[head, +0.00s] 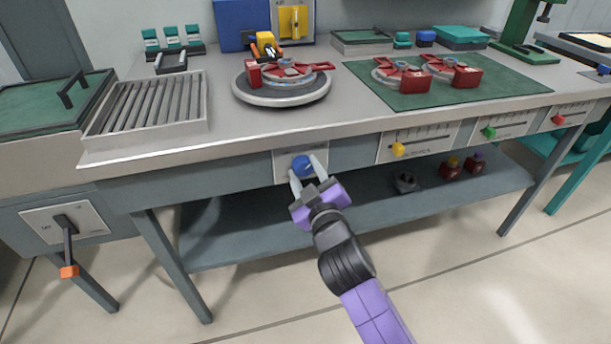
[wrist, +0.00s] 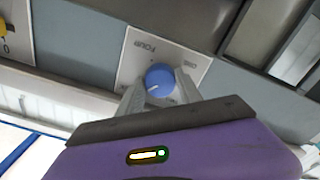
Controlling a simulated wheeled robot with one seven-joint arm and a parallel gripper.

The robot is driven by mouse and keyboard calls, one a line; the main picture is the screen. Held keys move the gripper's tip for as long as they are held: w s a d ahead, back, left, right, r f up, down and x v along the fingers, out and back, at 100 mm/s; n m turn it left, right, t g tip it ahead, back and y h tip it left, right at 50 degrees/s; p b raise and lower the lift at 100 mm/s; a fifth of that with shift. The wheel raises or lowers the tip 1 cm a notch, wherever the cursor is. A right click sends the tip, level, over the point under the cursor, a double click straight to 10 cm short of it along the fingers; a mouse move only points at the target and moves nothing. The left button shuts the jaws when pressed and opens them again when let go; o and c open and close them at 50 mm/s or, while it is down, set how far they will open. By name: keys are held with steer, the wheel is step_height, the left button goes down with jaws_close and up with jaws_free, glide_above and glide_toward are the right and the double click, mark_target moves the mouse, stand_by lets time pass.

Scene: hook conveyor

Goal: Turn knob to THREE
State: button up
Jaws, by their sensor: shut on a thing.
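The blue round knob (head: 302,166) sits on a pale plate (head: 283,161) on the front face of the workbench. My gripper (head: 305,172) reaches it from the front, with a pale finger on each side, shut on the knob. In the wrist view the knob (wrist: 160,79) shows between the fingertips. Its white mark points to the lower left of that picture. The plate's printing appears turned there, with FOUR and ONE legible at the top.
Sliders with yellow (head: 398,150), green (head: 489,132) and red (head: 557,119) handles line the bench front to the right. A lever with an orange end (head: 69,271) hangs at the left. A lower shelf (head: 240,232) lies beneath; the floor in front is clear.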

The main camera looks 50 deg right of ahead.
steer(key=shift+f+m, duration=0.1)
steer(key=shift+m, duration=0.2)
stand_by(0.4)
steer(key=o, duration=1.4)
steer(key=shift+c, duration=0.2)
steer(key=v, duration=0.7)
steer(key=shift+s+a+b, duration=0.25)
steer(key=shift+s+b, duration=0.05)
steer(key=shift+s, duration=0.05)
